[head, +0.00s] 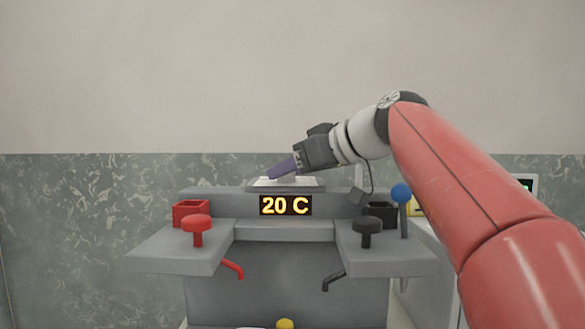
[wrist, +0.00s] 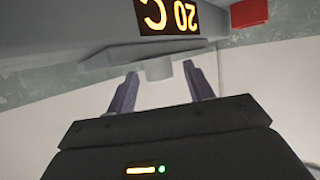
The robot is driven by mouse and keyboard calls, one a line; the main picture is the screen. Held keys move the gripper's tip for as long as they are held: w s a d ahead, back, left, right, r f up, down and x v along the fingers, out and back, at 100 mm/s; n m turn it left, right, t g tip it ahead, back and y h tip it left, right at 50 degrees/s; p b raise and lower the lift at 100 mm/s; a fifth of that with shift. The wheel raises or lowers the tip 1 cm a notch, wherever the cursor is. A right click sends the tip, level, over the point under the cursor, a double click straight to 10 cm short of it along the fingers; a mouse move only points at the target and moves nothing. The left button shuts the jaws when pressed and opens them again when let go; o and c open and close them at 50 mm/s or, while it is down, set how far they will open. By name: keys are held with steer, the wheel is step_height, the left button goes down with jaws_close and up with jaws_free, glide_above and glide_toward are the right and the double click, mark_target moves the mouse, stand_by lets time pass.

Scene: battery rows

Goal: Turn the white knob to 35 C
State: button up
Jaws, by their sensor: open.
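The grey machine (head: 284,262) has a display (head: 286,205) that reads 20 C; it shows upside down in the wrist view (wrist: 168,16). My gripper (head: 281,171) is above the machine's top, over a pale flat piece (head: 305,184). In the wrist view my gripper (wrist: 160,70) has its two purple fingers spread apart with nothing held. A pale piece (wrist: 144,63) lies beyond the fingertips. I cannot tell whether it is the white knob. A sliver of something white (head: 252,327) shows at the head view's bottom edge, mostly cut off.
A red knob (head: 197,227) and red box (head: 191,213) are on the left ledge. A black knob (head: 367,230), black box (head: 382,215) and blue-topped lever (head: 401,195) are on the right. A yellow knob (head: 285,323) is low in front. The space above left is clear.

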steer(key=shift+w+a+f, duration=0.1)
steer(key=shift+w+a, duration=0.05)
steer(key=shift+c, duration=0.4)
steer(key=c, duration=0.9)
steer(key=m+t+h, duration=0.2)
steer(key=m+h, duration=0.1)
steer(key=shift+s+a+t, duration=0.25)
steer(key=shift+t, duration=0.15)
steer(key=m+h, duration=0.2)
steer(key=m+t+h, duration=0.1)
steer(key=m+h, duration=0.1)
steer(key=m+t+h, duration=0.1)
steer(key=h, duration=0.1)
steer(key=shift+a+m, duration=0.25)
steer(key=shift+m, duration=0.15)
